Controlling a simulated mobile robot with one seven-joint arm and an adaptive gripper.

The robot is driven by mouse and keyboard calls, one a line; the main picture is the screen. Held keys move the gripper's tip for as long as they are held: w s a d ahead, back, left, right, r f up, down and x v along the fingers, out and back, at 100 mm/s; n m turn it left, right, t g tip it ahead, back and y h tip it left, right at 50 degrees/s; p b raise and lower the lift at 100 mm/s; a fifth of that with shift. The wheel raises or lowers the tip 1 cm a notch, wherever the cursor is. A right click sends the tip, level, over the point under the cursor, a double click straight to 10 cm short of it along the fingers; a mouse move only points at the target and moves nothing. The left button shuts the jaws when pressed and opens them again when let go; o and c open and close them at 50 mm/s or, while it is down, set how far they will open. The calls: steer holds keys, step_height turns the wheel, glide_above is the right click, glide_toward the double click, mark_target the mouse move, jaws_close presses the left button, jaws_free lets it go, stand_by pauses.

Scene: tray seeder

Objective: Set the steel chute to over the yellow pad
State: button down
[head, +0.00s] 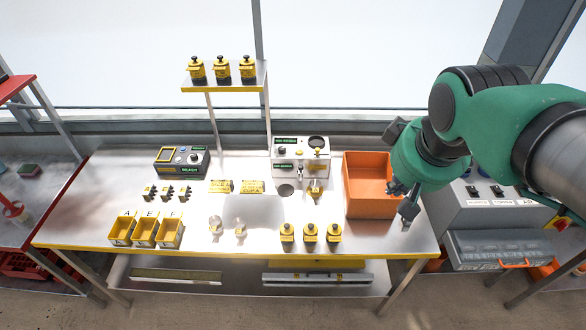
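A white and grey machine (301,153) with dark labels, a round dial and a yellow knob stands at the back of the steel table. A small metallic part at its lower front (315,172) looks like the steel chute, over or beside a small yellowish patch (316,188) that may be the yellow pad. Which way the chute points is too small to tell. A dark round spot (286,190) lies left of it. My gripper (402,200) points down at the right edge of the orange bin, well right of the machine. Its finger opening is unclear.
The orange bin (365,212) stands between the machine and my gripper. Three yellow-black bottles (310,233) stand in front of the machine. A shelf (225,87) rises behind.

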mark_target(301, 170)
steer(key=w+a+f+n+g+h+p, duration=0.1)
steer(key=w+a+f+n, duration=0.2)
steer(key=w, duration=0.5)
steer(key=w+a+f+n+p, duration=0.1)
steer(key=w+a+n, duration=0.35)
steer(key=w, duration=0.45)
steer(key=w+a+f+n+g+h+p, duration=0.1)
steer(key=w+a+f+n, duration=0.2)
steer(key=w, duration=0.5)
steer(key=w+a+f+n, duration=0.4)
steer(key=w+a+f, duration=0.3)
steer(key=f, duration=0.3)
steer(key=w+a+f+n+h+p, duration=0.1)
steer(key=w+a+f+n, duration=0.4)
steer(key=a+f, duration=0.5)
steer(key=shift+w+a+f+g+h+p, duration=0.3)
steer(key=shift+w+f+g, duration=0.1)
steer(key=shift+w+f, duration=0.55)
steer(key=shift+w, duration=0.1)
steer(key=w+d+f, duration=0.3)
steer(key=d+f, duration=0.4)
steer(key=f, duration=0.2)
steer(key=shift+b, duration=0.45)
